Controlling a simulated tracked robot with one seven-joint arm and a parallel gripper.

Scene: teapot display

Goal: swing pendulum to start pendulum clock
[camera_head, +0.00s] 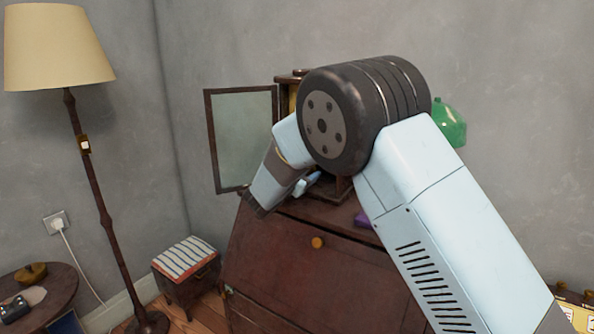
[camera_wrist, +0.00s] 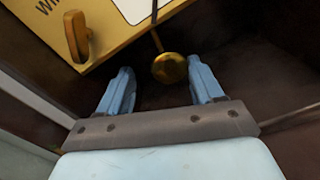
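The pendulum bob (camera_wrist: 170,68), a round brass disc on a thin dark rod, hangs in the wrist view just beyond my gripper (camera_wrist: 160,85). My gripper's two blue fingers are spread apart, one to each side below the bob, with nothing seen between them. The yellow clock face plate (camera_wrist: 100,45) shows at the top left, with a brass key-like piece (camera_wrist: 77,37) on it. In the head view the clock case (camera_head: 285,90) stands on the desk, its glass door (camera_head: 243,138) swung open to the left. My arm hides most of the clock.
The dark wooden desk (camera_head: 300,265) carries the clock. A green glass object (camera_head: 449,122) and a purple item (camera_head: 363,220) are near my arm on the right. A floor lamp (camera_head: 90,170), striped stool (camera_head: 186,268) and small round table (camera_head: 50,290) stand at the left.

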